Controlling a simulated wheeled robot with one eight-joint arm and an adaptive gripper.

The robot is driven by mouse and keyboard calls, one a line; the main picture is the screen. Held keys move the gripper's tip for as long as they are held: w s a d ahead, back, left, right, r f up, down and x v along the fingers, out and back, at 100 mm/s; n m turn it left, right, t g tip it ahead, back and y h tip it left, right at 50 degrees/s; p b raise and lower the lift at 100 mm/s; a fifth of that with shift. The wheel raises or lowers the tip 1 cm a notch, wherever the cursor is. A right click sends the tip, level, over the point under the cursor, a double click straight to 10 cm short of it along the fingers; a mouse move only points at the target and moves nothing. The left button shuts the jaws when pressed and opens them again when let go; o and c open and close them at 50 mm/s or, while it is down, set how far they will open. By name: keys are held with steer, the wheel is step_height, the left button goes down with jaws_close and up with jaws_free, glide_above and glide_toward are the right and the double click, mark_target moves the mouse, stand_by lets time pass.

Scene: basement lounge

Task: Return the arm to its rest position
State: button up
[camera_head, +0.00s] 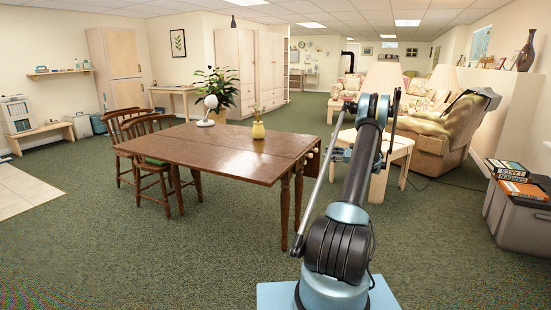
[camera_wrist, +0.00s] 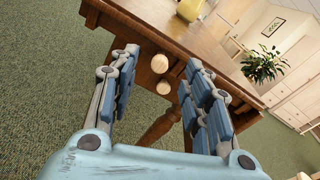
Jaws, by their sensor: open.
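My arm (camera_head: 345,215) rises from my blue base and reaches up and forward, to the right of the wooden table. In the wrist view my gripper (camera_wrist: 160,64) is open, with its two blue-and-grey fingers spread apart and nothing held between them. The wooden table (camera_head: 215,147) is also in the wrist view (camera_wrist: 215,55), beyond the fingers, with two round pale knobs (camera_wrist: 160,63) on its end showing in the gap. I cannot tell how far the fingertips are from the table. In the head view the gripper is not clearly seen.
A yellow vase (camera_head: 258,130) and a white lamp (camera_head: 207,110) stand on the table. Wooden chairs (camera_head: 155,165) are at its left. A small side table (camera_head: 395,150) and a tan armchair (camera_head: 435,140) stand beyond my arm. A grey bin (camera_head: 515,215) with books is at right. Carpet at front left is clear.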

steer(key=s+a+r+n+g+h, duration=0.3)
steer(key=s+a+r+n, duration=0.2)
steer(key=s+a+r, duration=0.7)
steer(key=s+a+r+n+g+h, duration=0.1)
steer(key=s+a+r+n+h, duration=0.15)
steer(key=s+a, duration=0.45)
steer(key=s+a+r+n+g+h, duration=0.1)
steer(key=s+a+r+n+h, duration=0.3)
steer(key=s, duration=0.6)
steer(key=s+a+f+n+g, duration=0.1)
steer(key=s+f, duration=0.1)
steer(key=s, duration=0.7)
steer(key=s+a+f+n, duration=0.2)
steer(key=s, duration=0.8)
steer(key=s+d+f+n+h, duration=0.2)
steer(key=s+f, duration=0.4)
steer(key=s, duration=0.3)
steer(key=s+d+f+n+h, duration=0.2)
steer(key=s+f+n+h, duration=0.1)
steer(key=s, duration=0.6)
step_height(320, 180, down, 3)
steer(key=shift+d+r+n, duration=0.15)
steer(key=shift+d+n, duration=0.15)
steer(key=shift+n, duration=0.15)
